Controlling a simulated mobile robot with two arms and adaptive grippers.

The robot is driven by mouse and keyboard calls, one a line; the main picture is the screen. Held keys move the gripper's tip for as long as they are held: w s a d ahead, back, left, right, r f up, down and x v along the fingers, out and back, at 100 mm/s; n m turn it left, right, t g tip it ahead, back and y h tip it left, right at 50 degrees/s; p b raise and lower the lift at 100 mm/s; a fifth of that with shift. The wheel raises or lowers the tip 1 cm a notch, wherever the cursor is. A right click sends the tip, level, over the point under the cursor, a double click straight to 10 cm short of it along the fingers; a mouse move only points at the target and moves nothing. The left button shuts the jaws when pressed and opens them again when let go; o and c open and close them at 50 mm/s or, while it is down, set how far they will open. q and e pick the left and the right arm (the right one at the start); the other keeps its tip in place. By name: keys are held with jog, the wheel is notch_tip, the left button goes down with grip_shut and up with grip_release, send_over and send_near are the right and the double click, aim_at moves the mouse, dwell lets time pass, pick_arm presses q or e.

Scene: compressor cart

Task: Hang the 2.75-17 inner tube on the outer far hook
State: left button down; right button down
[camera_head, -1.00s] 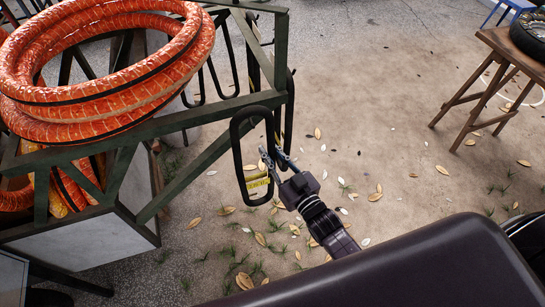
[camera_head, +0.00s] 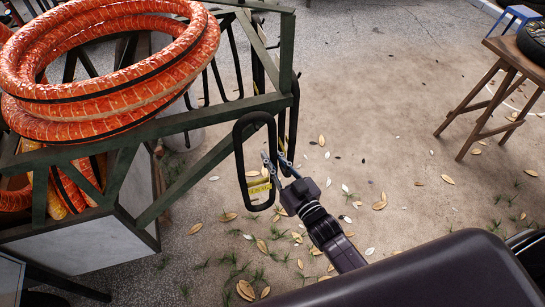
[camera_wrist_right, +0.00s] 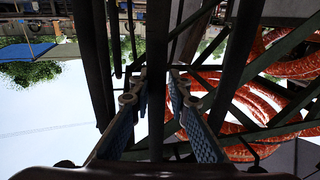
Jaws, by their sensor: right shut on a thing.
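The inner tube (camera_head: 241,158) is a long black loop with a yellow label (camera_head: 259,188) near its bottom; the print is too small to read. It hangs upright in front of the outer corner of a dark green metal frame (camera_head: 215,117). My right gripper (camera_head: 276,162) is shut on its right side. Another black loop (camera_head: 293,125) hangs at the corner just behind. The hooks are not clearly visible. My left gripper is out of view.
Orange hose coils (camera_head: 110,75) lie on the frame, above a pale cabinet (camera_head: 85,245). More black loops (camera_head: 235,60) hang on its far side. A wooden table (camera_head: 505,55) with a tyre (camera_head: 535,40) stands at the right. The leaf-strewn ground (camera_head: 390,130) between is open.

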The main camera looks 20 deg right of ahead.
jog(key=shift+r, duration=0.1)
jog(key=c, duration=1.8)
grip_release()
jog(key=shift+c, duration=0.2)
jog(key=shift+o, duration=0.5)
jog(key=v, duration=1.2)
jog(key=s+d+f+g+h, duration=0.1)
jog(key=s+f+g, duration=0.25)
jog(key=f, duration=0.65)
jog(key=s+d+f+g+h, duration=0.15)
jog(key=s+f, duration=0.25)
jog(key=f, duration=0.6)
jog(key=s+f+g, duration=0.3)
jog(key=s+f, duration=0.1)
jog(key=f, duration=0.7)
jog(key=s+d+f+g, duration=0.1)
jog(key=s+f+g, duration=0.2)
jog(key=s+f, duration=0.2)
jog(key=s+d+f+g+h, duration=0.1)
jog(key=s+f, duration=0.4)
jog(key=s, duration=0.6)
jog(key=s+d+f+g, duration=0.1)
jog(key=s+f+g, duration=0.3)
jog(key=s, duration=0.4)
jog(key=shift+f+g, duration=0.3)
jog(key=shift+f, duration=0.15)
